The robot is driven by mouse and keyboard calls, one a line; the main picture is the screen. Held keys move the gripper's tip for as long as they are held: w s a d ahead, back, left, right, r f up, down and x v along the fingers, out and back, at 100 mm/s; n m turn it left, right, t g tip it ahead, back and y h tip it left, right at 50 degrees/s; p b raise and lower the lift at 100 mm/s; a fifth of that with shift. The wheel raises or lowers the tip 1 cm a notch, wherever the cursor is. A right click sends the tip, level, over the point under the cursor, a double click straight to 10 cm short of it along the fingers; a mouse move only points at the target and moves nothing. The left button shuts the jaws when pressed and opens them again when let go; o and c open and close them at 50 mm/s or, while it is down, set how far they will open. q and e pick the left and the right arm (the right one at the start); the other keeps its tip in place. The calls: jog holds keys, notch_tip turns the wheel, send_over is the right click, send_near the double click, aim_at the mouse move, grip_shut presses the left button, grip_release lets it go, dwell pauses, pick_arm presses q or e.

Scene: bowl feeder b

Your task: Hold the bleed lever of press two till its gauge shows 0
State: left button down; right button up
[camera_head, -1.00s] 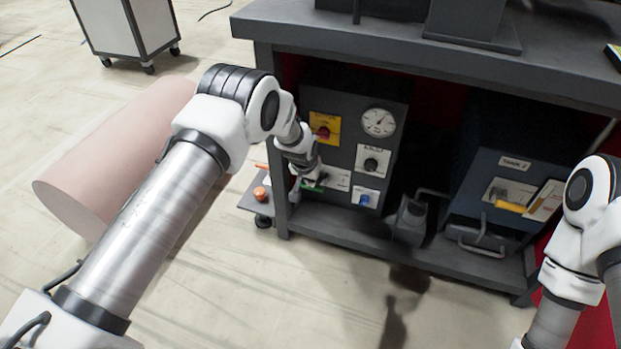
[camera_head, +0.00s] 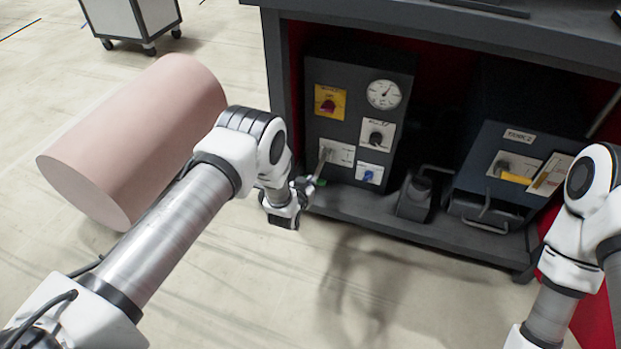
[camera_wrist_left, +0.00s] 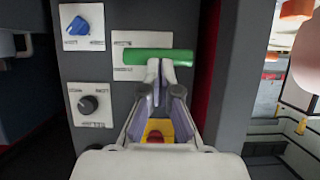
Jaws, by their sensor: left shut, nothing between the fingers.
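The dark press cabinet (camera_head: 350,75) stands on the bench's lower shelf. Its round gauge (camera_head: 383,94) has a dark needle; the reading is too small to tell. The green lever handle (camera_wrist_left: 188,57) lies level across its white plate in the left wrist view. The lever plate (camera_head: 342,152) also shows low on the cabinet's front in the head view. My left gripper (camera_head: 310,186) is shut and empty, just in front of the plate. In the left wrist view its fingertips (camera_wrist_left: 161,68) overlap the handle's edge; I cannot tell whether they touch. My right gripper is out of view.
A yellow-plated red switch (camera_head: 331,102), a black knob (camera_head: 377,137) and a blue knob (camera_head: 368,176) sit near the lever. A second box (camera_head: 515,165) stands right. A pink cylinder (camera_head: 135,135) lies left of the bench. The floor in front is open.

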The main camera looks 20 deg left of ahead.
pick_arm(q)
notch_tip(320, 180, down, 6)
jog(key=w+t+b, duration=0.1)
jog(key=t+b, duration=0.3)
jog(key=b, duration=0.2)
jog(key=shift+w+f+t+b, duration=0.2)
jog(key=shift+f+t+b, duration=0.05)
jog(key=shift+t+b, duration=0.05)
jog(key=shift+f, duration=0.1)
dwell(2.0)
